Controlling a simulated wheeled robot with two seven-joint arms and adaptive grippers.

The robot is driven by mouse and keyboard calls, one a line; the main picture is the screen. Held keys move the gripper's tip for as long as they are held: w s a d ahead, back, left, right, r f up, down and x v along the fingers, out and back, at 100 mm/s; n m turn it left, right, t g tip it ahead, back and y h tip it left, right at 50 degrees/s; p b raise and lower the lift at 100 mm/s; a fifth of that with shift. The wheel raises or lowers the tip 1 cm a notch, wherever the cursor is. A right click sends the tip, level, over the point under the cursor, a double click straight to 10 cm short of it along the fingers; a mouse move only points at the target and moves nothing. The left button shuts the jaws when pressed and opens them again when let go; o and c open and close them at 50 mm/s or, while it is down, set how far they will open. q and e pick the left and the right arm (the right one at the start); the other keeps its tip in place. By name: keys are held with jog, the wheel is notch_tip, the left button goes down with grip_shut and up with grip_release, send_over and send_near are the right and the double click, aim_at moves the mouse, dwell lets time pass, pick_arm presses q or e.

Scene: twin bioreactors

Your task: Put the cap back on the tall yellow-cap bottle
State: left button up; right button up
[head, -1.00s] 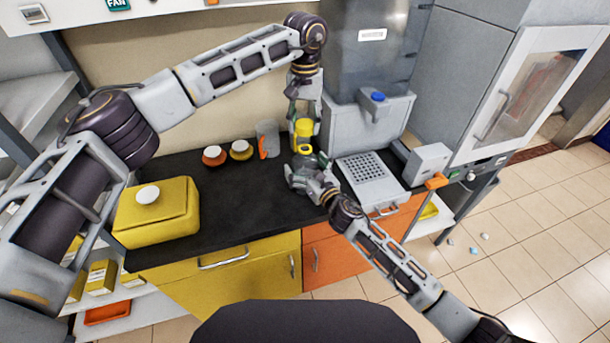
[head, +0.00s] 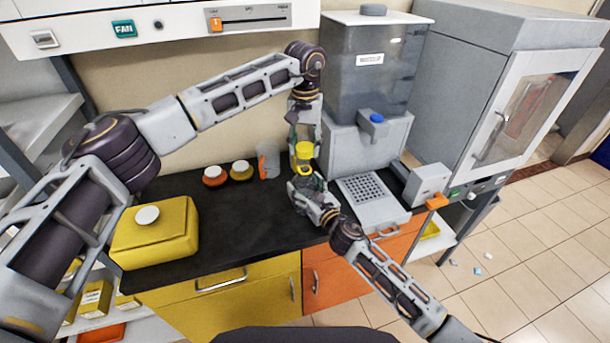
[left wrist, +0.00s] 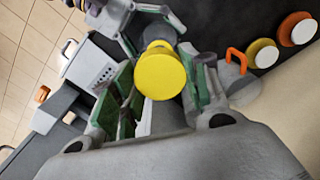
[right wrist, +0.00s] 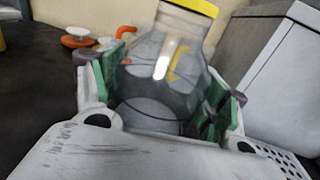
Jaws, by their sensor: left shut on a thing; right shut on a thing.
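The yellow cap (head: 304,149) is between the fingers of my left gripper (head: 304,156), which points down and is shut on it. It also shows large in the left wrist view (left wrist: 160,75). The tall clear bottle (right wrist: 160,85) is upright between the fingers of my right gripper (head: 304,187), which is shut on it. A yellow band circles the bottle's top (right wrist: 197,6). The cap is just above the bottle's top in the head view. I cannot tell whether they touch. The grippers hide much of the bottle in the head view.
Two shorter jars, one orange (head: 214,176) and one yellow (head: 241,171), and a grey cup with an orange handle (head: 267,161) stand at the back. A perforated tray device (head: 373,204) stands right. A yellow box (head: 155,235) is left. The middle of the dark counter (head: 245,213) is clear.

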aim_at(305, 169)
pick_arm(q)
jog(key=shift+f, duration=2.2)
jog(key=shift+f, duration=0.1)
jog(key=shift+f, duration=0.75)
jog(key=shift+f, duration=0.6)
pick_arm(e)
jog(key=c, duration=0.5)
pick_arm(q)
jog(key=shift+m, duration=3.3)
pick_arm(e)
jog(key=shift+c, duration=0.2)
pick_arm(q)
jog(key=o, duration=0.8)
jog(key=shift+c, duration=0.2)
